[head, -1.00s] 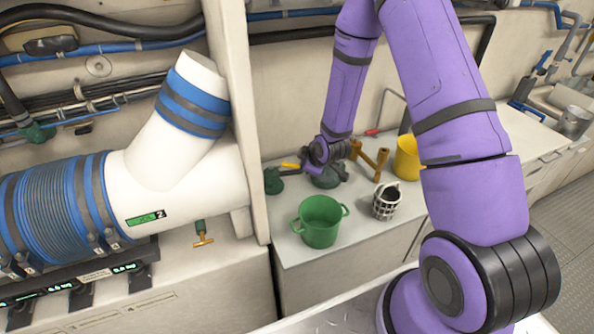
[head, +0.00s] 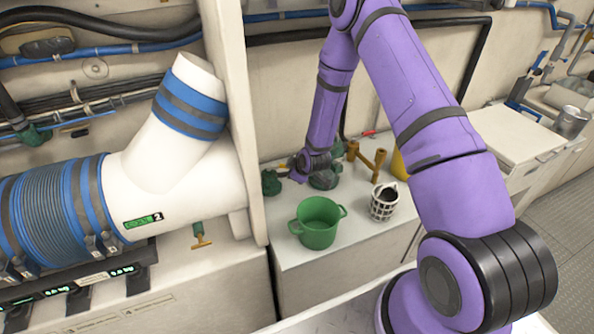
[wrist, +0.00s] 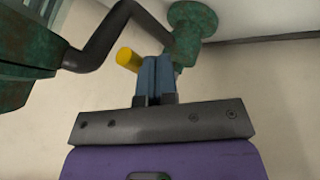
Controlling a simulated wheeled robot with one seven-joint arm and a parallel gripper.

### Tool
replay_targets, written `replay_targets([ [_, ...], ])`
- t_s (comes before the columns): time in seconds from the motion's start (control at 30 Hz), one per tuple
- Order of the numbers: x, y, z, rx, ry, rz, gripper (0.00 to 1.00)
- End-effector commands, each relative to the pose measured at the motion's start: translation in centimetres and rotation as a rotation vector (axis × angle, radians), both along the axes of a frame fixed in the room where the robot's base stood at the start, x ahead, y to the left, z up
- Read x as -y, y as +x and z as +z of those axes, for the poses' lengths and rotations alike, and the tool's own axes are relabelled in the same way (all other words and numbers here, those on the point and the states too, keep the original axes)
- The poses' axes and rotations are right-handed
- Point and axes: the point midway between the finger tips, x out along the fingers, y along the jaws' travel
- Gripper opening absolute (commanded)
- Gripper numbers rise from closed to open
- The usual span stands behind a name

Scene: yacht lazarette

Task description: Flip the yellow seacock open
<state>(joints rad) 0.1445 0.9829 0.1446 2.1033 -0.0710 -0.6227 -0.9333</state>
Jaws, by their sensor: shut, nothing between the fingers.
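The yellow seacock handle (wrist: 128,58) shows as a short rounded end just left of my fingertips in the wrist view. Green valve parts with a round flange (wrist: 193,20) stand right behind the fingers. In the head view my gripper (head: 291,171) is by the green fitting, low over the counter.
A dark bent pipe (wrist: 92,50) and a large green body (wrist: 22,75) are left of the fingers. On the counter stand a green pot (head: 318,225), a black-and-white basket (head: 383,203), brown pipe pieces (head: 370,163) and a partly hidden yellow bucket (head: 398,165). A wall post (head: 236,120) stands left.

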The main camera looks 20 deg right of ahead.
Motion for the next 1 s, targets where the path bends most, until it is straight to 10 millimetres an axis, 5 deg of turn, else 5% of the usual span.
replay_targets([
  [1.0, 1.6, 2.0, 0.5, 0.001, 0.000, 0.001, 0.00],
])
